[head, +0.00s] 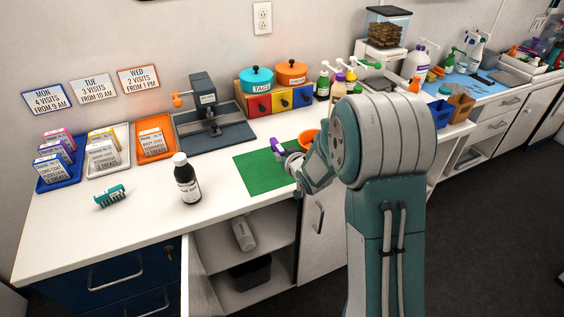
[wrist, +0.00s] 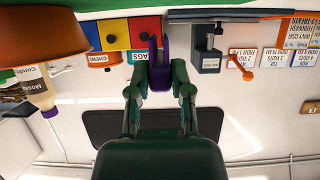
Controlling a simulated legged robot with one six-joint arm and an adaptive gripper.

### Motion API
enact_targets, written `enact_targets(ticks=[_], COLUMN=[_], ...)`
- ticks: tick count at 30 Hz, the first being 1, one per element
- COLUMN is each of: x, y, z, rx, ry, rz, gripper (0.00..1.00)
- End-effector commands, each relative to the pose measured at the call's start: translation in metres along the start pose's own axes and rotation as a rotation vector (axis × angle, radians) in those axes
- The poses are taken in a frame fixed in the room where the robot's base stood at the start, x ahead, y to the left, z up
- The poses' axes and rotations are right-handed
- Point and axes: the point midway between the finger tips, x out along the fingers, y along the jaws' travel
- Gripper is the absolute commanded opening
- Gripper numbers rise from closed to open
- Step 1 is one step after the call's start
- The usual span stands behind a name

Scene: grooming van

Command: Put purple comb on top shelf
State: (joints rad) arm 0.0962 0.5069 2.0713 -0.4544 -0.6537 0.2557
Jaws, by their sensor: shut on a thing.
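The purple comb (wrist: 158,62) is between the fingertips of my gripper (wrist: 158,80) in the wrist view, its prongs pointing away from the palm. In the head view, a small purple part of it shows at the tip of my gripper (head: 284,154), which is over the green mat (head: 258,178). Below the counter, an open cabinet shows an upper shelf (head: 270,243) with a white bottle (head: 243,234) on it. A black bin (head: 250,273) is in the space below. My arm hides part of the counter and cabinets to the right.
The open cabinet door (head: 196,285) sticks out on the left of the shelves. A dark bottle (head: 187,180) and a teal comb (head: 110,195) are on the white counter. An orange bowl (head: 308,137) is just behind my gripper. The counter's front left is clear.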

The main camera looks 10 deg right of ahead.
Motion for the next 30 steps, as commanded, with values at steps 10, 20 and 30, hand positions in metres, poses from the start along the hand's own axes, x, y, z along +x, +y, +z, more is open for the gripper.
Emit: enact_targets(ticks=[10,20,30], x=[-0.057,-0.117,-0.156], y=[0.001,0.001,0.001], z=[-0.029,-0.034,-0.034], rx=[-0.001,-0.001,0.001], ry=[0.0,-0.001,-0.003], rz=[0.001,0.002,0.002], gripper=[0.0,0.0,0.0])
